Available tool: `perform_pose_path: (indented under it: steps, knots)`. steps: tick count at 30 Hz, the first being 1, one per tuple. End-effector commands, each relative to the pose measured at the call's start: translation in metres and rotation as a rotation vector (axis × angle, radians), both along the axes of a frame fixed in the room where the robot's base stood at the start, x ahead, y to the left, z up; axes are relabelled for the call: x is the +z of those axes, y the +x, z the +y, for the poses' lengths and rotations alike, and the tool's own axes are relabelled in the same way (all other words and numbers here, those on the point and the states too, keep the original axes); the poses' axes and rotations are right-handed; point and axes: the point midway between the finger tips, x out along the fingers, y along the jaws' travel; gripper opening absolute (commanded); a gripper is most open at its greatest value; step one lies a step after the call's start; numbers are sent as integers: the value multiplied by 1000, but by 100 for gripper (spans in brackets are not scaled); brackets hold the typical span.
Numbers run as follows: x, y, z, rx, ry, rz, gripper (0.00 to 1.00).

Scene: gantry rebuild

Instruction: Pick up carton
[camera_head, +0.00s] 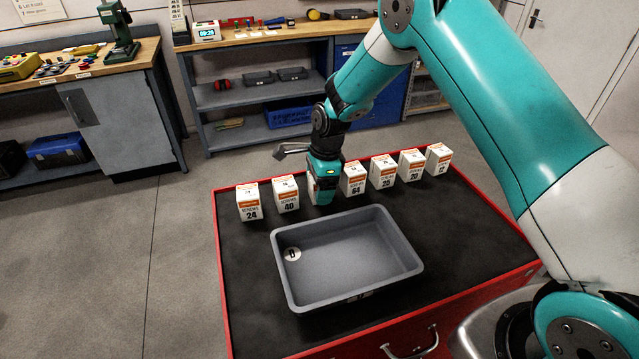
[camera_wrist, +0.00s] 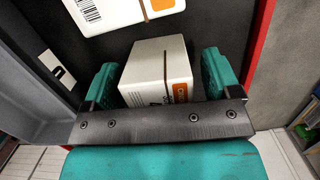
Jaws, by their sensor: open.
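A row of white screw cartons with orange bands stands along the far edge of the black cart top: 24 (camera_head: 249,202), 40 (camera_head: 286,194), 64 (camera_head: 353,178), 25 (camera_head: 382,171), 20 (camera_head: 411,165) and 12 (camera_head: 438,159). One more carton (camera_head: 311,190) stands between 40 and 64, mostly hidden by my gripper (camera_head: 323,180), so its number is not readable. In the wrist view a carton (camera_wrist: 157,72) sits between the two teal fingers of my open gripper (camera_wrist: 160,84). A gap shows on its right side; contact on the left is unclear.
An empty grey bin (camera_head: 350,250) stands on the red-edged cart (camera_head: 245,325) in front of the row. In the wrist view another carton (camera_wrist: 115,14) lies close by at the top. Workbenches with tools (camera_head: 75,70) stand behind, across open floor.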

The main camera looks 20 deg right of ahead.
Motion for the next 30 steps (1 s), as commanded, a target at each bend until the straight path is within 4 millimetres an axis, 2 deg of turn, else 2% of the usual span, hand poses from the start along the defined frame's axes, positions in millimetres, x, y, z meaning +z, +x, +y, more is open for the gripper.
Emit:
perform_pose_path:
  steps: [3, 9, 11, 19, 23, 26, 30]
  knots:
    - [0, 0, 0, 0, 0, -1, 83]
    - [0, 0, 0, 0, 0, 0, 37]
    - [0, 0, 0, 0, 0, 0, 26]
    - [2, 1, 0, 1, 1, -1, 26]
    - [8, 1, 0, 0, 1, -4, 26]
    - [20, 2, 0, 1, 2, -5, 26]
    - [52, 2, 0, 1, 3, -9, 26]
